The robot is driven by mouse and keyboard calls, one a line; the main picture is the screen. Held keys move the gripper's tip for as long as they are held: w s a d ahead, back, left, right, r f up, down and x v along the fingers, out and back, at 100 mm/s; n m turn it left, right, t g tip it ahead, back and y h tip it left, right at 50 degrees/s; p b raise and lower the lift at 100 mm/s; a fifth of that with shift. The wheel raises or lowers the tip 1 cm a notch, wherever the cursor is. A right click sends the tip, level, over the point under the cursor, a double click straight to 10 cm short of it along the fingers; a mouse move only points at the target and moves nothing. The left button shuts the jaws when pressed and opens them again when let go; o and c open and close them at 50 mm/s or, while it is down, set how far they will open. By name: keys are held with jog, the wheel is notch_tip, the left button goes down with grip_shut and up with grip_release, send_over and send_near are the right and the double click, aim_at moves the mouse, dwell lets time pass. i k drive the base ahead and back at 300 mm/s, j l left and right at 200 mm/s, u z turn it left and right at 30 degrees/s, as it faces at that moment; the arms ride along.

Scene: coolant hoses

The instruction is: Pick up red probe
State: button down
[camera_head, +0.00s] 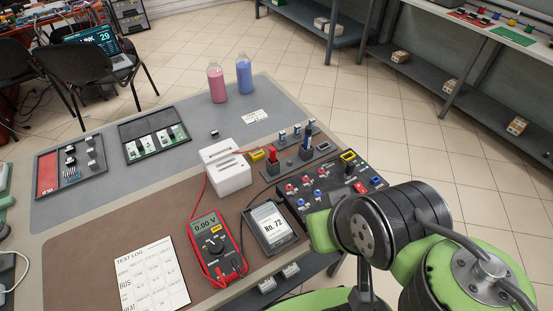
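The red probe (273,154) stands upright in a dark holder block (272,169) in the middle of the workbench, behind the black panel. A red lead runs to it past the white slotted block. The red multimeter (215,246) lies on the brown mat and reads 0.00 V. My green and black arm fills the lower right of the head view, to the right of the probe and apart from it. I cannot make out my gripper or its fingers in this view.
A blue probe (308,135) stands in a second holder to the right. A white slotted block (226,168) sits left of the red probe. The black panel (325,187) with coloured sockets lies in front. Pink (217,84) and blue (244,77) bottles stand at the back edge.

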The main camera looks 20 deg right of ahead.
aim_at(272, 150)
jog(key=l+u, duration=0.1)
jog(key=u, duration=0.35)
jog(key=l+u, duration=0.15)
jog(key=u, duration=0.25)
jog(key=l+u, duration=0.15)
jog(key=u, duration=0.3)
jog(key=l+u, duration=0.15)
jog(key=u, duration=0.25)
jog(key=l+u, duration=0.1)
jog(key=u, duration=0.35)
